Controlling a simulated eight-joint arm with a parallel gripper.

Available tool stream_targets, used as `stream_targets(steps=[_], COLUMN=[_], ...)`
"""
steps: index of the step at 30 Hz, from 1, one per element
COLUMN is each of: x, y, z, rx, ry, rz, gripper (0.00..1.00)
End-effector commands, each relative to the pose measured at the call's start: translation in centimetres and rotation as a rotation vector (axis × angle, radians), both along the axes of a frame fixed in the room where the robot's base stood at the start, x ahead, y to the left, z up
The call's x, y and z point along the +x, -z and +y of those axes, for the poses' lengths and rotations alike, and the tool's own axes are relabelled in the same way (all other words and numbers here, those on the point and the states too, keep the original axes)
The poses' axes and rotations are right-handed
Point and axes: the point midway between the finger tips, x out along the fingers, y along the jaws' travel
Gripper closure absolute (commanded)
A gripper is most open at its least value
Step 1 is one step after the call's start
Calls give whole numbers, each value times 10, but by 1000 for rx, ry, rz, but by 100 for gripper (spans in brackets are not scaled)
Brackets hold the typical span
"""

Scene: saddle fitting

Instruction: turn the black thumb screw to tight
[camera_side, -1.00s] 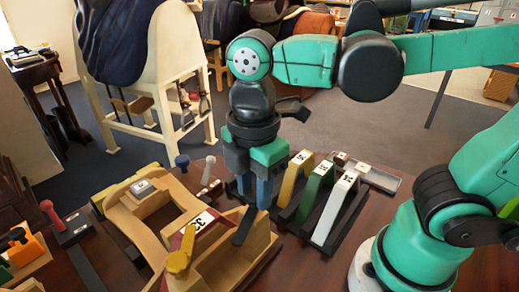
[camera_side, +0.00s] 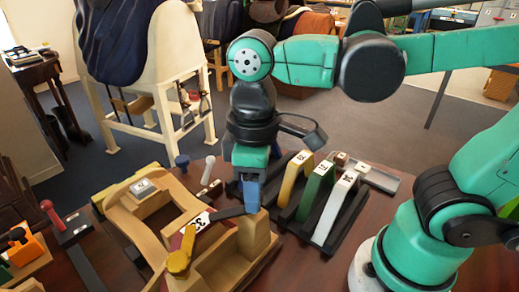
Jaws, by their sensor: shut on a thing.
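The black thumb screw (camera_side: 227,213) is at the top of the wooden fixture (camera_side: 258,240), at its back right. Its long flat black bar points left and slightly toward the viewer. My gripper (camera_side: 250,205) points straight down over the screw end of the bar. Its blue fingers are shut on the thumb screw and hide the part between them. A numbered white label (camera_side: 200,222) lies just left of the black bar's tip.
A black rack right of my gripper holds yellow (camera_side: 294,178), green (camera_side: 316,189) and white (camera_side: 336,207) numbered pieces. A curved wooden frame (camera_side: 140,225) stands left. Blue (camera_side: 182,162) and white (camera_side: 209,164) knobbed pieces stand behind the fixture.

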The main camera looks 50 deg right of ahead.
Motion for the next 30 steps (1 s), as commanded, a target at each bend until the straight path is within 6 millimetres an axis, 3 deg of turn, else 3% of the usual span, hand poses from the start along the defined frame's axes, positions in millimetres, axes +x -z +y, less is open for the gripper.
stream_targets(steps=[12,27,28,30], x=[0,0,0,0], y=[0,0,0,0], z=[0,0,0,0], rx=[1,1,1,1], ry=[169,188,188,188], rz=[-1,0,0,0], gripper=[100,100,64,44])
